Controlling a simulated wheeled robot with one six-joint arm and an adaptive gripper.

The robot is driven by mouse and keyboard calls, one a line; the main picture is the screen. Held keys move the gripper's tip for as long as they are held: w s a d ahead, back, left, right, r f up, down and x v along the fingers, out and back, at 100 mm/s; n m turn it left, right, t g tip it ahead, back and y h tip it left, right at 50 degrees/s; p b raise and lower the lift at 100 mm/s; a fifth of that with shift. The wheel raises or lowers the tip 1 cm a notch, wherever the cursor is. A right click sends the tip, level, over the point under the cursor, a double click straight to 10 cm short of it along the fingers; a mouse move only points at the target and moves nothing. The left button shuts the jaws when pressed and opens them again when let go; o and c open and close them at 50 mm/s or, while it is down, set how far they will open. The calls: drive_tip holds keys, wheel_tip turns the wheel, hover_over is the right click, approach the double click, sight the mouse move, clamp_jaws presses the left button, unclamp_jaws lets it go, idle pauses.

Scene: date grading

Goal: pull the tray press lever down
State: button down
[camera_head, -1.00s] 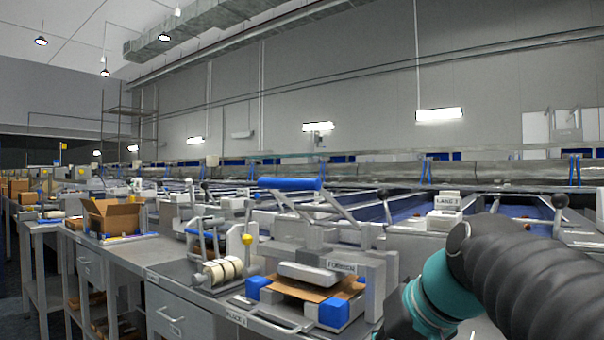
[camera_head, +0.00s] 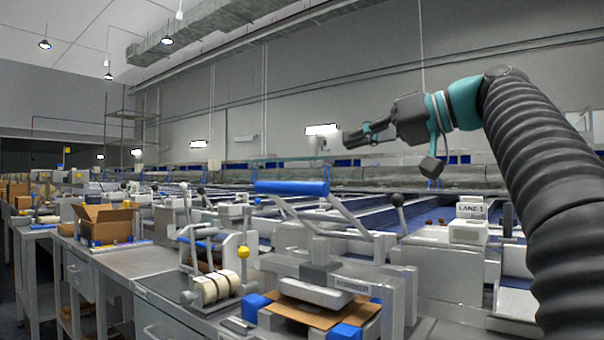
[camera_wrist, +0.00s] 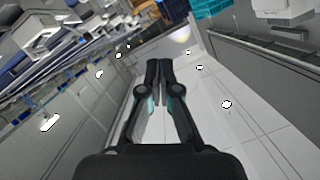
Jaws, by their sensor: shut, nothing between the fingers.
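The tray press (camera_head: 330,262) stands on the bench in the head view, marked with a "FORMING" label. Its lever ends in a blue cylindrical handle (camera_head: 291,187), which is raised, with grey arms running down to the press frame. A brown cardboard sheet (camera_head: 300,312) lies under the grey press plate (camera_head: 316,292), between blue corner blocks (camera_head: 345,333). My gripper (camera_head: 347,138) is shut and empty, above and to the right of the blue handle, apart from it. In the wrist view, my gripper's fingertips (camera_wrist: 158,62) are together, with nothing between them.
A tape dispenser with a yellow knob (camera_head: 243,252) stands left of the press. An open cardboard box (camera_head: 106,222) sits farther left on the bench. A "LANE 1" sign block (camera_head: 470,211) and conveyor lanes lie to the right and behind. The air above the handle is clear.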

idle(0.3)
drive_tip(key=w+a+f+b, duration=0.2)
drive_tip(key=a+f, duration=0.3)
drive_tip(key=a, duration=0.4)
drive_tip(key=shift+w+f, duration=0.4)
drive_tip(key=shift+w, duration=0.45)
drive_tip(key=shift+a, duration=0.1)
